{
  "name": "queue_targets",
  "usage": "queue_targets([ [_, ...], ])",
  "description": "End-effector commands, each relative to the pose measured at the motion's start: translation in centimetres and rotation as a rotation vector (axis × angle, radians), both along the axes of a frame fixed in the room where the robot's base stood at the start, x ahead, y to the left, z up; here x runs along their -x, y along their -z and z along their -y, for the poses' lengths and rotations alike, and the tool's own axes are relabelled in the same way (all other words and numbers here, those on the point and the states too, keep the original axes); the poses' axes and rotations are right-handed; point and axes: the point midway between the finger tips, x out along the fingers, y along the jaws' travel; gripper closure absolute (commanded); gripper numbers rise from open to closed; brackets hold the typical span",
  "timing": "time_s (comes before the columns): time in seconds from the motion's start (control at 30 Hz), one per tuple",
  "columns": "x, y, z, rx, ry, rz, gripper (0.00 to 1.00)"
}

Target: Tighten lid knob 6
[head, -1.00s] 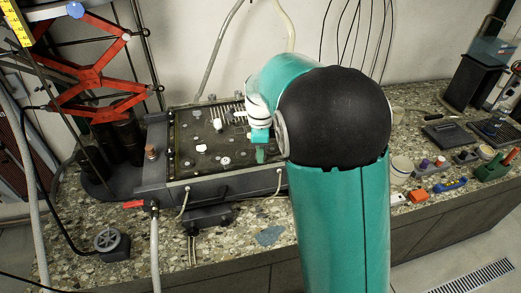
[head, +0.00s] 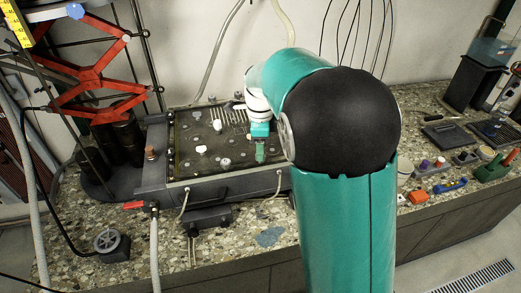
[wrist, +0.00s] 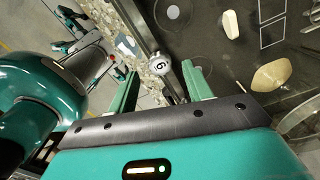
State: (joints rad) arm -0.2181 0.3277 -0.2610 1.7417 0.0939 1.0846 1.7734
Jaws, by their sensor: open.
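Lid knob 6 (wrist: 159,66) is a small round pale knob with a dark numeral on top, near the edge of the dark tank lid (wrist: 205,45). In the wrist view it lies between the lines of my two green fingers. My gripper (wrist: 160,72) is open, with a finger to either side of the knob; I cannot tell whether they have reached its height. In the head view my gripper (head: 260,151) is over the right part of the lid, near the front edge. A white knob (head: 225,162) shows left of it; its number is unreadable there.
Other pale knobs and fittings stand on the lid, including a white one (head: 201,149) and a tan one (wrist: 271,75). A red-handled valve (head: 133,205) is at the tank's front left. Several small tools, including a blue one (head: 451,185), lie right of my arm.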

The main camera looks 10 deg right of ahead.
Motion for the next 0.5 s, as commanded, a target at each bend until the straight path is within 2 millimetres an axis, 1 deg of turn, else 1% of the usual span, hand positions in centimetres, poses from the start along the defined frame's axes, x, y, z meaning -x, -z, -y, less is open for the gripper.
queue_targets([
  [0.03,-0.1,-1.2,0.0,0.000,0.000,0.006,0.50],
  [0.3,-0.1,-7.2,0.0,0.000,0.001,0.006,0.50],
  [0.4,-0.1,-9.1,0.0,0.000,0.001,0.006,0.50],
  [0.5,-0.1,-10.4,0.0,0.000,0.001,0.005,0.50],
])
